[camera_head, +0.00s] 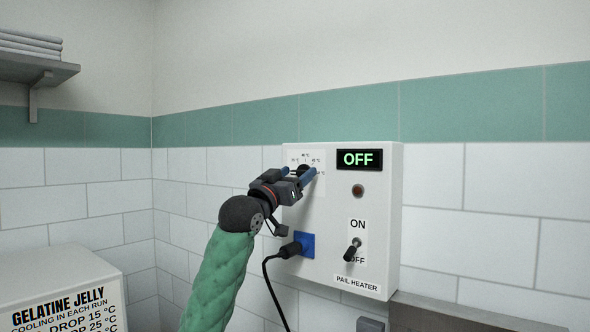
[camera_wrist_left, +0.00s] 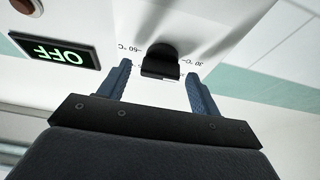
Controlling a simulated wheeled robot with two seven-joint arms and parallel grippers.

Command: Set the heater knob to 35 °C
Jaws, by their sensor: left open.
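The heater knob (camera_head: 303,167) is black and sits in a white temperature dial (camera_head: 318,157) on the pail heater box (camera_head: 381,205). My left gripper (camera_head: 298,173) is at the knob and largely hides it and the lower dial in the head view. In the left wrist view, the open fingers (camera_wrist_left: 158,72) stand on either side of the knob (camera_wrist_left: 160,58), with a gap visible on each side. A 60 °C mark shows beside the knob; its exact setting is unclear. The display (camera_head: 359,159) reads OFF. My right gripper is not in view.
Below the display are a dark round lamp (camera_head: 357,190) and an ON/OFF toggle switch (camera_head: 353,247). A black cable (camera_head: 270,285) runs from a blue socket (camera_head: 304,243) below my gripper. A Gelatine Jelly box (camera_head: 60,275) stands at lower left.

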